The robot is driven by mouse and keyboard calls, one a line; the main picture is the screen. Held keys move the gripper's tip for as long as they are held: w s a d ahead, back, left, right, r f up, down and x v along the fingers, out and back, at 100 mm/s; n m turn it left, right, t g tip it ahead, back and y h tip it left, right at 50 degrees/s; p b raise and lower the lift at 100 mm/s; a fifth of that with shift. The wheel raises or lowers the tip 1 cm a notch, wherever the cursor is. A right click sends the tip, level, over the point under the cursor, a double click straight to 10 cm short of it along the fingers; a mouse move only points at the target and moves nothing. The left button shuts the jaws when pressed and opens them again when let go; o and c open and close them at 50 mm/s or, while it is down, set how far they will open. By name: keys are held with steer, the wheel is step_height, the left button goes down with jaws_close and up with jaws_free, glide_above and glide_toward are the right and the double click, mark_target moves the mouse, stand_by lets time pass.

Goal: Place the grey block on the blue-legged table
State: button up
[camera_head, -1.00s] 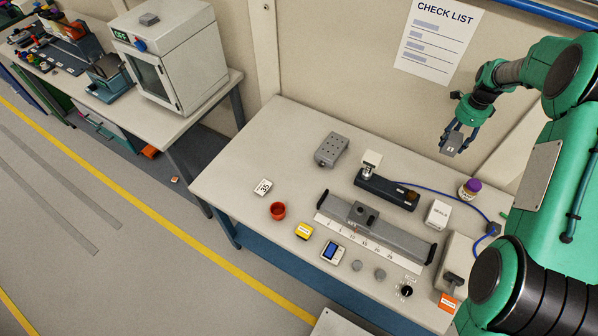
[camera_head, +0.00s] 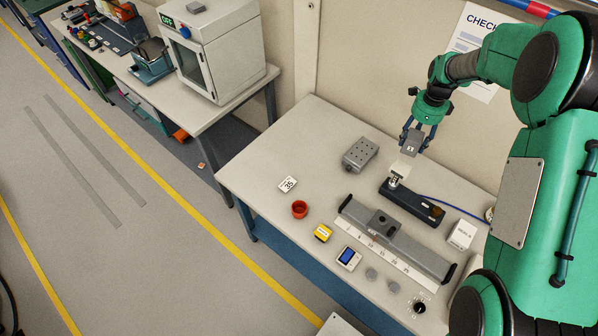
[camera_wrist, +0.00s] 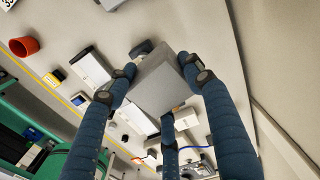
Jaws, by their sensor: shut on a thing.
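My gripper (camera_head: 413,137) is shut on the grey block (camera_head: 408,147) and holds it in the air. The block is small and box-shaped. In the wrist view, the grey block (camera_wrist: 160,88) sits between the dark blue fingers of my gripper (camera_wrist: 155,85). The blue-legged table (camera_head: 300,135) has a pale top and stands below. The block hangs over the back part of its top, above and behind the black device with a small white-topped post (camera_head: 413,205). The exact height above the table is hard to tell.
On the tabletop are a grey box with dots (camera_head: 360,154), a long grey rail (camera_head: 398,242), a red cup (camera_head: 300,209), a yellow box (camera_head: 323,233), a numbered card (camera_head: 288,184) and a white box (camera_head: 461,234). The table's back-left part is clear. The wall stands close behind.

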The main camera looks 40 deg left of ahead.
steer(key=s+a+n, duration=0.2)
steer(key=s+a, duration=2.1)
steer(key=s, duration=0.3)
step_height(320, 180, down, 16)
steer(key=shift+s+a+r, duration=0.15)
steer(key=shift+s+a, duration=0.1)
steer(key=shift+a, duration=0.05)
steer(key=w+a, duration=0.3)
steer(key=a, duration=0.1)
steer(key=w+a+f, duration=0.1)
steer(key=w+a, duration=0.6)
steer(key=a, duration=0.1)
steer(key=shift+w+a+f, duration=0.1)
steer(key=shift+w+f, duration=0.1)
steer(key=shift+f, duration=0.15)
steer(key=shift+f+p, duration=0.3)
steer(key=shift+f, duration=1.35)
